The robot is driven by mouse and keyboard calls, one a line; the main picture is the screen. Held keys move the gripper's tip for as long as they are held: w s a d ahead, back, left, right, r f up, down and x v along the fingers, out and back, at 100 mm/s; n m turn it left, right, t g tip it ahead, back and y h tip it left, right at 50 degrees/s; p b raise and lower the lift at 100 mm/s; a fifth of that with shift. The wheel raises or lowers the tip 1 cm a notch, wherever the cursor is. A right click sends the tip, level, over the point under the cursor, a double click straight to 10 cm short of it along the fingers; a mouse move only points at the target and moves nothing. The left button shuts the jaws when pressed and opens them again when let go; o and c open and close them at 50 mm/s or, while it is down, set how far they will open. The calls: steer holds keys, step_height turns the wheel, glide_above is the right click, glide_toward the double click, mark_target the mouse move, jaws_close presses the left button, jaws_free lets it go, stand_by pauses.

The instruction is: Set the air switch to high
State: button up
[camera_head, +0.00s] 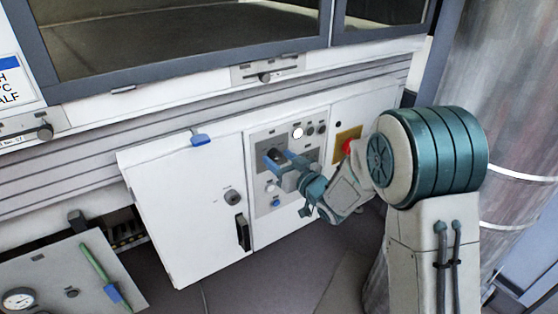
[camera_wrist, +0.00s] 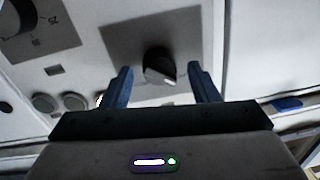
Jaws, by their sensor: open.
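A grey control panel (camera_head: 262,207) is set in the white cabinet front. In the wrist view, a black rotary knob (camera_wrist: 158,66) with a pale pointer mark sits on the panel; I take it for the air switch, though no label is readable. My gripper (camera_wrist: 160,85) is open, with one blue finger to each side of the knob and a gap on both sides. I cannot tell whether the fingertips reach around it. In the head view my gripper (camera_head: 276,158) is at the panel's left part and hides much of the knob.
A second black knob (camera_wrist: 18,15) is at the wrist view's upper left. Lit white (camera_head: 298,132) and dark buttons lie along the panel top; a red button (camera_head: 348,146) is to the right. The white door (camera_head: 185,210) left of the panel has a black handle (camera_head: 242,232).

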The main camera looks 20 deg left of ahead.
steer(key=c, duration=1)
steer(key=shift+o, duration=0.2)
steer(key=shift+m, duration=0.4)
steer(key=m, duration=0.4)
steer(key=m+p, duration=0.2)
steer(key=m, duration=0.3)
steer(key=shift+f+m+t, duration=0.1)
steer(key=shift+m+t, duration=0.2)
steer(key=shift+m, duration=0.1)
steer(key=m+p, duration=0.2)
steer(key=m, duration=0.3)
steer(key=shift+m+t, duration=0.3)
steer(key=shift+s+a+m+p, duration=0.15)
steer(key=shift+m+p, duration=0.95)
steer(key=shift+m, duration=1.1)
